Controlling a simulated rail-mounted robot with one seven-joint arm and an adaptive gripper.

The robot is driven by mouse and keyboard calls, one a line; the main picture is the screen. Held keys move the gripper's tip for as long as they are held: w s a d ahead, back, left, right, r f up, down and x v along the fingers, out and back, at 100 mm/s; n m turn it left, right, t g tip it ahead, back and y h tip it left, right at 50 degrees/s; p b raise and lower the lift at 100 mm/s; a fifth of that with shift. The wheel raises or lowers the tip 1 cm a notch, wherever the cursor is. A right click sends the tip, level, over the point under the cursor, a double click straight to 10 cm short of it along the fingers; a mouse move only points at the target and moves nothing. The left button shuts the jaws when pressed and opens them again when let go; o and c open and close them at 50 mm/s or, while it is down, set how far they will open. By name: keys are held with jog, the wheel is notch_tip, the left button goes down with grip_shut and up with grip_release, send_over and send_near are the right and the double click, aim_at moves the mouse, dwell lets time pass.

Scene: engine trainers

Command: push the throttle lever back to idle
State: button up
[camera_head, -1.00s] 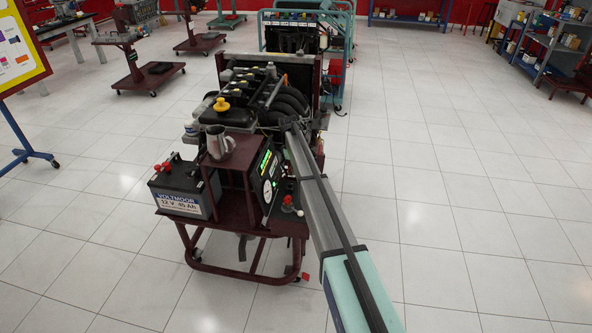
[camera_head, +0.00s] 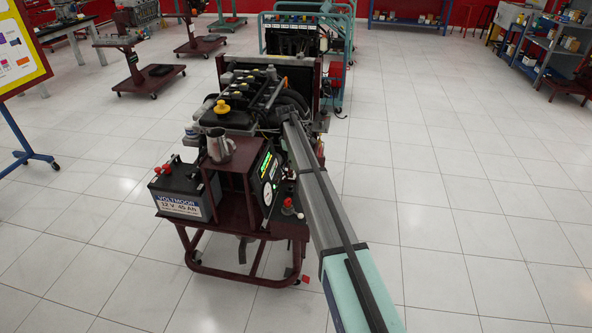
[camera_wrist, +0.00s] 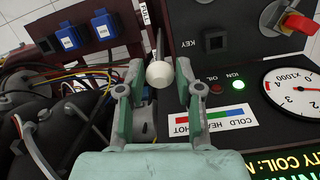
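The throttle lever shows in the wrist view as a white ball knob (camera_wrist: 158,74) on a thin dark stem. It stands near a slotted plate marked FULL (camera_wrist: 143,14). My gripper (camera_wrist: 160,68) is open, with one green-grey finger on each side of the knob. Narrow gaps seem to remain between the knob and the fingertips; contact is hard to tell. In the head view the lever cannot be made out, and my gripper is hidden at the far end of my arm, beside the engine trainer (camera_head: 230,188).
The instrument panel right of the lever holds a tachometer (camera_wrist: 297,88), a lit green IGN lamp (camera_wrist: 238,85), a key switch (camera_wrist: 215,40) and a red rotary switch (camera_wrist: 298,22). Wires (camera_wrist: 85,85) and blue relays (camera_wrist: 70,38) lie left. A metal jug (camera_head: 220,146) and battery (camera_head: 183,190) stand on the trainer.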

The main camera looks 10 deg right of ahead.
jog(key=shift+w+a+r, duration=0.1)
jog(key=shift+a+r, duration=0.15)
jog(key=shift+r, duration=1.35)
jog(key=shift+a+r, duration=0.2)
jog(key=shift+r, duration=1.35)
